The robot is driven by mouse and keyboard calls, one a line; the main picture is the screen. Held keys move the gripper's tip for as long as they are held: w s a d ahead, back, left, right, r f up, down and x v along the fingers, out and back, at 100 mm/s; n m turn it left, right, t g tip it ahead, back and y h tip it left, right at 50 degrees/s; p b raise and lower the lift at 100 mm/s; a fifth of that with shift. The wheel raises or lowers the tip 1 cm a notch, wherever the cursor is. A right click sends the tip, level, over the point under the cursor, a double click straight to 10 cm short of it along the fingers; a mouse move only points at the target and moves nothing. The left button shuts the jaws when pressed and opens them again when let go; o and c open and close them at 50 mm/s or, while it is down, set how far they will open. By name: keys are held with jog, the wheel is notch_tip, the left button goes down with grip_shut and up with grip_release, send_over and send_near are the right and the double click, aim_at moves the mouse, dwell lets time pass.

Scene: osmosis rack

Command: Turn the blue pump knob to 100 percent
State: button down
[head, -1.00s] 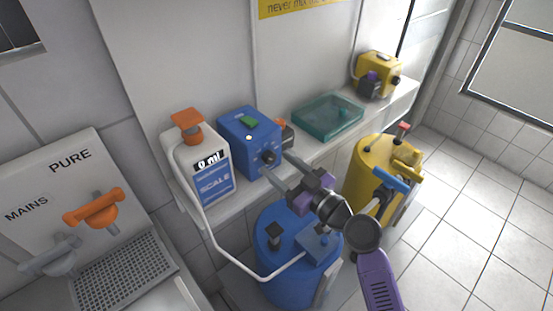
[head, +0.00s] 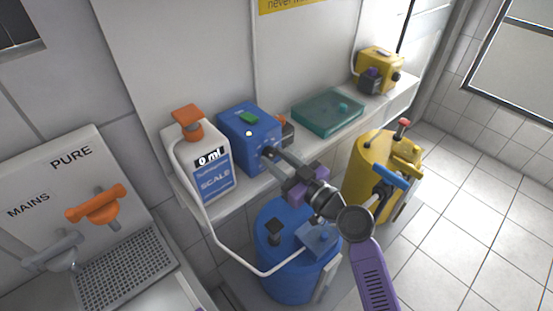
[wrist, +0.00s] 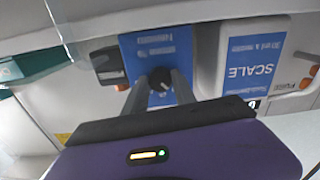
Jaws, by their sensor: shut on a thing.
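The blue pump (head: 248,132) stands on the white shelf between the scale bottle and the teal tray. It has a green switch on top and a small lit spot beside it. Its round black knob (wrist: 161,80) is on the front face, with a pale mark on it in the wrist view. My gripper (head: 272,154) reaches the pump's front from the lower right. Its two fingers lie on either side of the knob and are shut on it. In the head view the fingertips partly hide the knob. I cannot read the knob's setting.
A teal tray (head: 328,112) and a yellow pump (head: 380,68) stand to the right. Blue (head: 277,268) and yellow (head: 367,165) barrels stand below. A white hose runs to the blue barrel.

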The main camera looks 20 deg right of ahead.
jog(key=shift+m, duration=0.4)
jog(key=m+b, duration=0.1)
jog(key=m, duration=0.5)
jog(key=shift+m+b, duration=0.3)
jog(key=shift+b, duration=0.05)
jog(key=m, duration=0.3)
jog(key=shift+r+m, duration=0.1)
jog(key=shift+m, duration=0.2)
jog(key=m+p, duration=0.1)
jog(key=m, duration=0.2)
jog(key=shift+m, duration=0.4)
jog(key=m+p, duration=0.2)
jog(key=m, duration=0.3)
jog(key=shift+r, duration=0.1)
jog(key=shift+m+p, duration=0.95)
jog(key=shift+m, duration=1.05)
